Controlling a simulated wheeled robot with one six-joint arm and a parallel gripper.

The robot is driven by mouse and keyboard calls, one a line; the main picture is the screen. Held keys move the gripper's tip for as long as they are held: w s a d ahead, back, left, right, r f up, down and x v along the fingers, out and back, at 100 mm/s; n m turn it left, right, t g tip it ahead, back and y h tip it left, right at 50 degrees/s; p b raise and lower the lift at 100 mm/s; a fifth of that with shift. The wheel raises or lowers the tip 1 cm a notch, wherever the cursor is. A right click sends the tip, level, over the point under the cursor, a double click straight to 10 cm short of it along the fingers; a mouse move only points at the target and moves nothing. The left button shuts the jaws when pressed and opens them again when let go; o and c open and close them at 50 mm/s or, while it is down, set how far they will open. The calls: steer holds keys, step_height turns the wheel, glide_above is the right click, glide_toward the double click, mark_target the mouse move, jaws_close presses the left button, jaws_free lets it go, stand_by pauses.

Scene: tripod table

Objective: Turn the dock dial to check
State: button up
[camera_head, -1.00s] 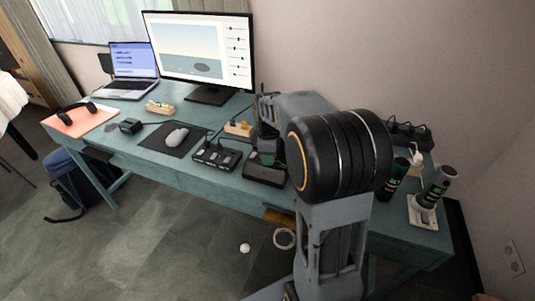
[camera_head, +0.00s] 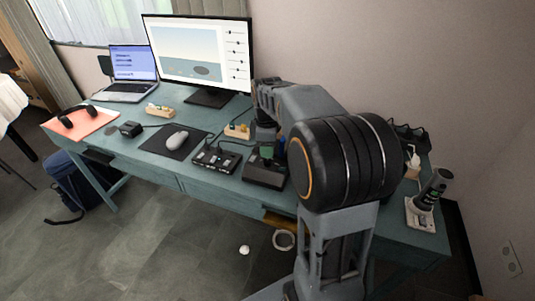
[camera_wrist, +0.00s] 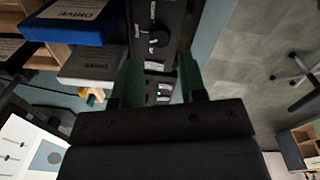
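A black dock box (camera_head: 264,174) sits near the table's front edge, partly under my gripper (camera_head: 266,152). In the wrist view the black dial (camera_wrist: 152,40) shows on a dark panel with small white labels around it; I cannot read its setting. My gripper (camera_wrist: 158,66) has two green fingers standing apart, with only panel visible between them. The dial lies just past the fingertips, and I see no clear contact. In the head view the dial cannot be made out.
A black box with buttons (camera_head: 217,158) stands left of the dock. Blue (camera_wrist: 75,22) and grey (camera_wrist: 92,65) blocks marked DRIVE lie beside the panel. A mouse (camera_head: 176,139), monitor (camera_head: 200,50) and laptop (camera_head: 132,70) are farther left.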

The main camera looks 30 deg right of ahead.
mark_target(267, 163)
step_height(267, 163, up, 9)
steer(key=p, duration=0.1)
steer(key=shift+s+a+f, duration=0.15)
steer(key=shift+s+f, duration=0.05)
